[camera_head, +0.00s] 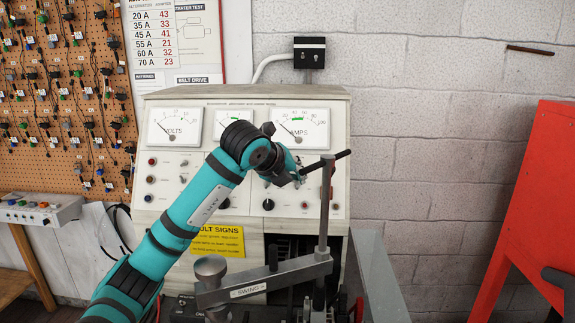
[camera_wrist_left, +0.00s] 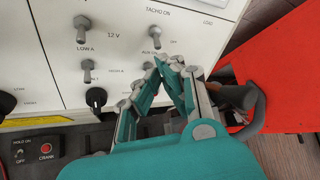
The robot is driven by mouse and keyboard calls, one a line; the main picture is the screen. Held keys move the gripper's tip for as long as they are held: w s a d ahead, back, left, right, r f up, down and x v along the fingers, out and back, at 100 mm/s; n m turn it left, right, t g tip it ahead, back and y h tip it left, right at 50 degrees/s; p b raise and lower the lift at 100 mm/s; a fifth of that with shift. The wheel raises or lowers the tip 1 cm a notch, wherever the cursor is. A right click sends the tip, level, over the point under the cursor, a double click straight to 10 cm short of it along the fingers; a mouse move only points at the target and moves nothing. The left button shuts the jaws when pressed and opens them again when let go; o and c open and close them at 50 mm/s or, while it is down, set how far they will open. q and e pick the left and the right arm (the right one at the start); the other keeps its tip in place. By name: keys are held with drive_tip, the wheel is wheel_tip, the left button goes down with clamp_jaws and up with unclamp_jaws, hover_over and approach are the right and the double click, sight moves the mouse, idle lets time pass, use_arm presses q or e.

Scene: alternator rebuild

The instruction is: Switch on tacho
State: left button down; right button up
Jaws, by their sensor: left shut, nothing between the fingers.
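The tacho toggle switch (camera_wrist_left: 155,36) is a small metal lever on the cream test bench panel, below the label TACHO ON and beside a small OFF label, in the left wrist view. In the head view, my left gripper (camera_head: 294,180) is in front of the panel below the amps gauge, and my arm and a black crossbar partly hide the panel there.
The test bench (camera_head: 330,190) has other toggles and a black knob (camera_wrist_left: 96,97) close by. A metal post with a crossbar (camera_head: 325,215) stands in front of the panel, close to the gripper. A red stand (camera_head: 535,190) is at the right.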

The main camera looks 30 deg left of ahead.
use_arm(q)
drive_tip(key=shift+p+x, duration=0.35)
drive_tip(key=shift+x, duration=1.25)
drive_tip(key=shift+r, duration=0.1)
drive_tip(key=shift+r+p, duration=0.1)
drive_tip(key=shift+p, duration=0.25)
drive_tip(key=shift+s+g+p, duration=0.1)
drive_tip(key=shift+g+p, duration=0.2)
drive_tip(key=shift+r, duration=0.1)
drive_tip(key=shift+r+g+h+p, duration=0.1)
drive_tip(key=shift+g+h+p, duration=0.2)
drive_tip(key=shift+p, duration=0.15)
